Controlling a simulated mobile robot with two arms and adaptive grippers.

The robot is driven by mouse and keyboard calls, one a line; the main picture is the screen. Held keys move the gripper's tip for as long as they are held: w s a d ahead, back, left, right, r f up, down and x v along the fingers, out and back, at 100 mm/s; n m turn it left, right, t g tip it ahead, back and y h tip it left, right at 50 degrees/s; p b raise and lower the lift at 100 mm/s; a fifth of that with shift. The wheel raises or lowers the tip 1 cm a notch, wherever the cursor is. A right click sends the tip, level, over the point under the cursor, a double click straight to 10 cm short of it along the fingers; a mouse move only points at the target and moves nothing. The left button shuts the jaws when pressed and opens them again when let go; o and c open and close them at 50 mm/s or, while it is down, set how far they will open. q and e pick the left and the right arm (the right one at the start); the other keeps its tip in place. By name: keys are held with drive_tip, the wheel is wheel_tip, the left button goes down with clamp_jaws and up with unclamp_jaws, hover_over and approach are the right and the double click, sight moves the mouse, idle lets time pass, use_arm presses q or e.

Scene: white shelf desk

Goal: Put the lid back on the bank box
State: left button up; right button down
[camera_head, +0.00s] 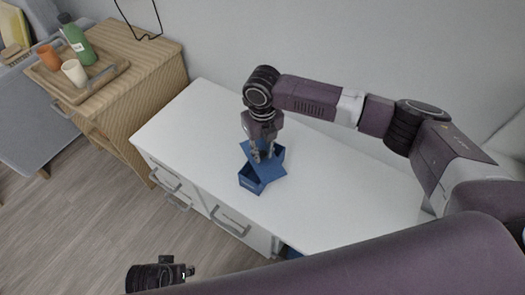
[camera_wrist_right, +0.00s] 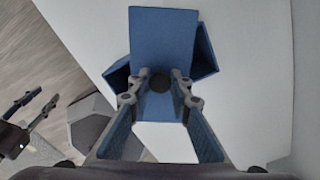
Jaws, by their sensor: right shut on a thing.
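The blue lid (camera_head: 270,171) is over the open blue bank box (camera_head: 251,181) on the white desk. In the right wrist view the lid (camera_wrist_right: 165,35) lies turned relative to the box, whose corners (camera_wrist_right: 206,48) stick out on both sides. Part of the box's inside shows in the head view. My right gripper (camera_head: 262,154) points down and is shut on the lid at its dark round knob (camera_wrist_right: 160,84). Whether the lid touches the box rim cannot be told. My left gripper (camera_wrist_right: 32,112) shows at the left of the wrist view, fingers apart and empty, away from the box.
The white desk top (camera_head: 335,180) is clear around the box. Drawer handles (camera_head: 230,218) stick out at its front. A wooden cabinet (camera_head: 140,70) at the left carries a tray (camera_head: 95,85) with a green bottle (camera_head: 77,44), an orange cup (camera_head: 48,57) and a white cup (camera_head: 74,72).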

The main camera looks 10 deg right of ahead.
use_arm(q)
drive_tip(key=shift+w, duration=0.1)
idle(0.7)
drive_tip(key=shift+s+f, duration=0.3)
drive_tip(key=shift+f, duration=0.4)
drive_tip(key=shift+f+p, duration=0.3)
drive_tip(key=shift+f, duration=0.05)
use_arm(e)
drive_tip(key=shift+f, duration=0.1)
idle(0.6)
use_arm(q)
drive_tip(key=shift+s+a+f, duration=0.1)
drive_tip(key=shift+s+f, duration=0.25)
drive_tip(key=shift+f, duration=0.2)
